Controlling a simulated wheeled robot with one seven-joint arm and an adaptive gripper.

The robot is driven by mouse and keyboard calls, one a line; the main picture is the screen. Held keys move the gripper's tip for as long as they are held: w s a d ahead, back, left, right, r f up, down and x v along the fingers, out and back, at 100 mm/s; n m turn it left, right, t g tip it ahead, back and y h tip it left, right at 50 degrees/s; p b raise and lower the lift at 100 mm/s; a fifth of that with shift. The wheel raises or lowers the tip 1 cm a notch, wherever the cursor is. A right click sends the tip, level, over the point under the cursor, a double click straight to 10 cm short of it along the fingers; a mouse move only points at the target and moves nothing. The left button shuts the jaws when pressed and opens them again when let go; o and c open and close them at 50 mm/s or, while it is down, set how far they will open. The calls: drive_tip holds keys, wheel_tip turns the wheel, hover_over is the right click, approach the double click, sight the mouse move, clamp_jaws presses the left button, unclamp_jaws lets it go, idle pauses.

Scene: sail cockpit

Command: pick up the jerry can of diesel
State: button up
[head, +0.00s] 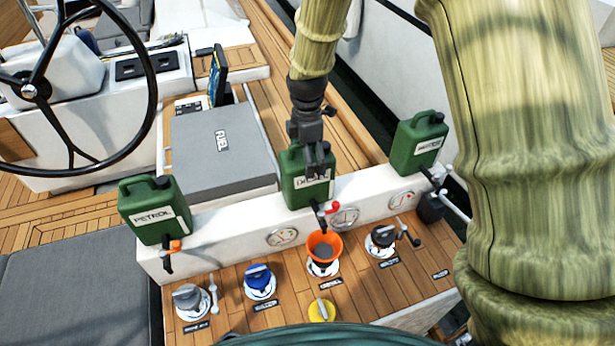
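Three green jerry cans with white labels stand on the white ledge. The middle can (297,192) has a label that seems to read DIESEL, partly covered by my gripper. The left can (152,208) reads PETROL, and the label of the right can (417,142) is too small to read surely. My gripper (318,168) points down at the top of the middle can, its dark fingers overlapping the can's upper right part. The fingers hide part of the handle and cap, so I cannot tell whether they grip it. The middle can looks upright and on the ledge.
An orange funnel (324,247) sits in a deck filler marked DIESEL. Other fillers with blue (258,277), grey and dark caps, and a yellow cap (321,310), are on the teak deck. A grey FUEL locker lid (215,150) and a steering wheel (35,90) lie behind.

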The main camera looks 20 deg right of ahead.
drive_tip(key=c, duration=2)
drive_tip(key=shift+c, duration=0.2)
